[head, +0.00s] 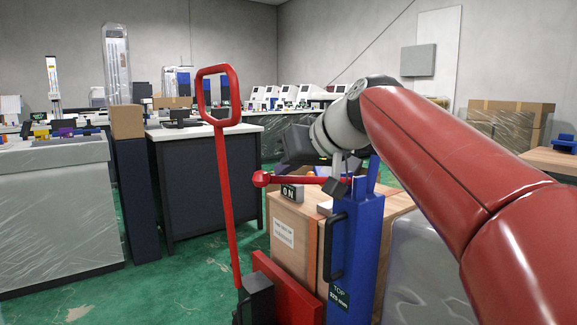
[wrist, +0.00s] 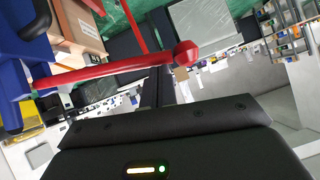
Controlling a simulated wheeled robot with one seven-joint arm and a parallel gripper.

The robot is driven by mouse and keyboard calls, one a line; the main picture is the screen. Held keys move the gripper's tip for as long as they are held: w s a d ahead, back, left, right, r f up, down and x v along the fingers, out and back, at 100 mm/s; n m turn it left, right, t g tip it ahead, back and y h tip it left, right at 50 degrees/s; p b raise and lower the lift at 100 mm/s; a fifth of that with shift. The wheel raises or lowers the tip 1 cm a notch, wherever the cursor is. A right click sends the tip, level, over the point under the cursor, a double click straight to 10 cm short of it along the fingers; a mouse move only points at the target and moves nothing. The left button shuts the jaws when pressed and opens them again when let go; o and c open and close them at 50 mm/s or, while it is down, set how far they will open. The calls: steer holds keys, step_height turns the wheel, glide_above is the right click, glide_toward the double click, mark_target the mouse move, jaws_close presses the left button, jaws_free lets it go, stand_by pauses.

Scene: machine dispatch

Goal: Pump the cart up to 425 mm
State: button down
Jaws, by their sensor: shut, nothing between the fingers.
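The cart has a tall red loop handle (head: 228,180) and a red base (head: 287,290). A blue column (head: 355,250) on it has a black grip and a label reading "TOP" with a small mm figure, possibly 323. A red lever with a ball end (head: 260,179) juts left, roughly level, from near the column's top; it also shows in the wrist view (wrist: 110,67). My gripper (head: 338,187) is shut and empty, by the lever's column end. I cannot tell whether it touches the lever. In the wrist view its dark body fills the bottom edge; the fingertips are not clear.
Cardboard boxes (head: 285,245) stand behind the column, with an "ON" block (head: 291,193) on top. A dark cabinet (head: 205,190) and a wrapped grey counter (head: 55,215) stand left. Green floor (head: 180,280) is clear between them and the cart.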

step_height(320, 180, down, 11)
steer(key=n+t+h+b, duration=0.1)
steer(key=n+h+b, duration=0.1)
steer(key=b, duration=0.7)
steer(key=shift+s+a+f+n+t+h+b, duration=0.15)
steer(key=shift+s+a+n+t+h+b, duration=0.15)
steer(key=shift+a+t+b, duration=0.1)
steer(key=shift+f, duration=0.1)
steer(key=s+d+r+p, duration=0.2)
steer(key=s+r+p, duration=0.2)
steer(key=s+r, duration=0.5)
steer(key=shift+s+d+r, duration=0.15)
steer(key=shift+d+r, duration=0.2)
steer(key=shift+r, duration=0.15)
